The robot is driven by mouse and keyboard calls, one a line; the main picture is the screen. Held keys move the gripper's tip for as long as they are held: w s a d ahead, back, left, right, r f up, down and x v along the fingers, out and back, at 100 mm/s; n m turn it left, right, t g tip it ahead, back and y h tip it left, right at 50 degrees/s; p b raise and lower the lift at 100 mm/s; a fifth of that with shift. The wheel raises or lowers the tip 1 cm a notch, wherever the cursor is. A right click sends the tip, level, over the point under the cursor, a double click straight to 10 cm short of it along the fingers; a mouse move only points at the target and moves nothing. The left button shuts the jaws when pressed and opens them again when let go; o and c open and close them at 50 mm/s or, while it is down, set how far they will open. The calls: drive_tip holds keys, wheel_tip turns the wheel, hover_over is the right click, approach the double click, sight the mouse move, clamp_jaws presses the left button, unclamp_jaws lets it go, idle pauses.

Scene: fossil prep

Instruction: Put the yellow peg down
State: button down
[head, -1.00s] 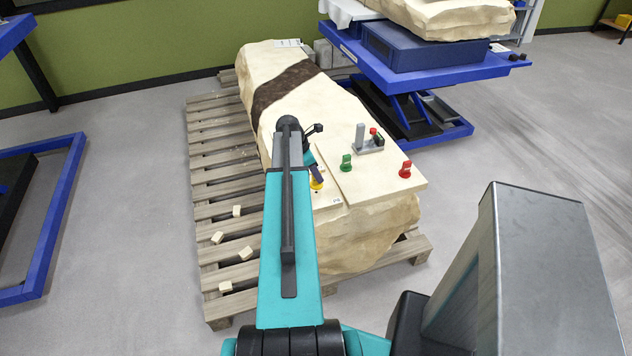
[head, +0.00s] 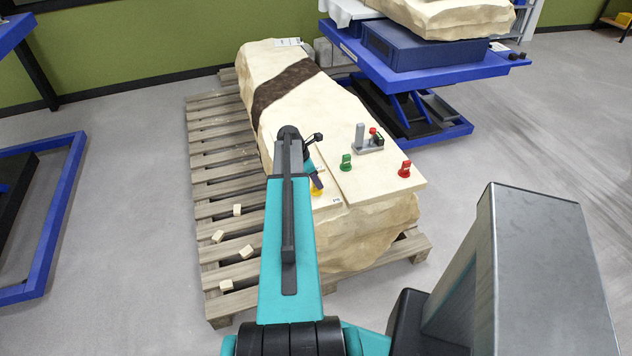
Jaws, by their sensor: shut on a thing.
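The yellow peg (head: 317,191) shows as a small patch of yellow at the tip of my gripper (head: 317,186), near the front left of the pale block's top. My gripper is shut on it, and my arm and the gripper hide most of it. I cannot tell whether the peg touches the surface under it. A green peg (head: 346,162) and a red peg (head: 404,169) stand upright on the pale board (head: 375,185) to the right of my gripper.
A grey fixture (head: 369,147) with an upright post and small red and green parts stands behind the pegs. The block (head: 365,235) rests on a wooden pallet (head: 215,190) with several small wood pieces. A blue lift table (head: 430,75) stands behind.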

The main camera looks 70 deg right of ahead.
drive_tip(key=shift+f, duration=0.15)
drive_tip(key=c, duration=1.7)
unclamp_jaws()
drive_tip(key=shift+r, duration=0.25)
drive_tip(key=shift+b+v, duration=1.35)
drive_tip(key=shift+v, duration=4.6)
drive_tip(key=shift+w+a, duration=0.1)
